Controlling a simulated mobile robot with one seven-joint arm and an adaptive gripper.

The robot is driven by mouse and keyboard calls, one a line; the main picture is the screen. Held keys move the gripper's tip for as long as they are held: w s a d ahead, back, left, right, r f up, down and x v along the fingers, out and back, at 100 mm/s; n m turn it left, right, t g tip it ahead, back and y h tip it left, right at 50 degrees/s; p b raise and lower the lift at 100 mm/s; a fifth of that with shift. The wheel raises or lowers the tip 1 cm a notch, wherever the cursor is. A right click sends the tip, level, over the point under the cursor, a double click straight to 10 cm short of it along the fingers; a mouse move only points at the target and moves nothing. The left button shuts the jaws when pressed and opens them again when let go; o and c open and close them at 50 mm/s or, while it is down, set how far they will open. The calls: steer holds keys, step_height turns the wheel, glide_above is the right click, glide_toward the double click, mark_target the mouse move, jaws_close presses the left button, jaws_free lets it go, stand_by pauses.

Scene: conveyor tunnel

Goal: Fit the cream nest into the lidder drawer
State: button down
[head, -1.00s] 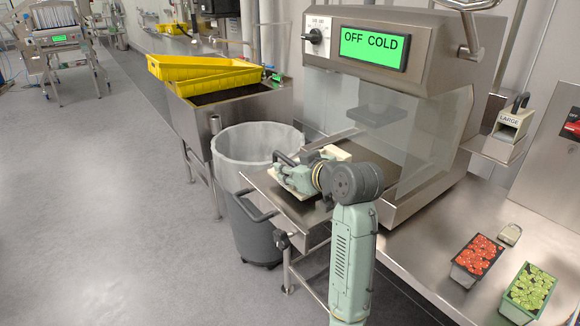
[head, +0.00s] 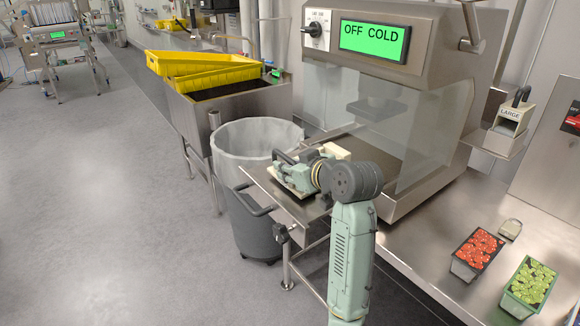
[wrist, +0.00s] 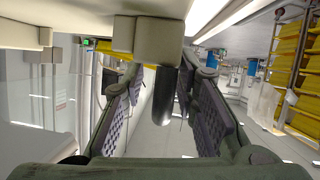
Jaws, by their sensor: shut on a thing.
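The cream nest (head: 335,151) shows only in part in the head view, behind my gripper (head: 290,172) and over the pulled-out steel drawer (head: 262,181). In the wrist view, the cream nest (wrist: 147,40) fills the top edge, with a dark rounded handle (wrist: 163,97) between the fingers. My gripper (wrist: 165,85) is shut on that handle. The lidder (head: 385,105) stands behind, with a clear guard and a green display reading OFF COLD. Whether the nest touches the drawer or sits level in it is hidden.
A lined grey bin (head: 255,190) stands left of and partly below the drawer. A second block labelled LARGE (head: 512,112) sits on a right shelf. Red (head: 475,253) and green (head: 528,287) filled punnets stand on the steel bench. Yellow crates (head: 205,70) rest on a sink behind.

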steer(key=shift+f+b, duration=0.35)
steer(key=shift+f, duration=0.2)
steer(key=c, duration=1.4)
jaws_free()
steer(key=shift+o, duration=1)
steer(key=shift+f, duration=0.1)
steer(key=v, duration=1.2)
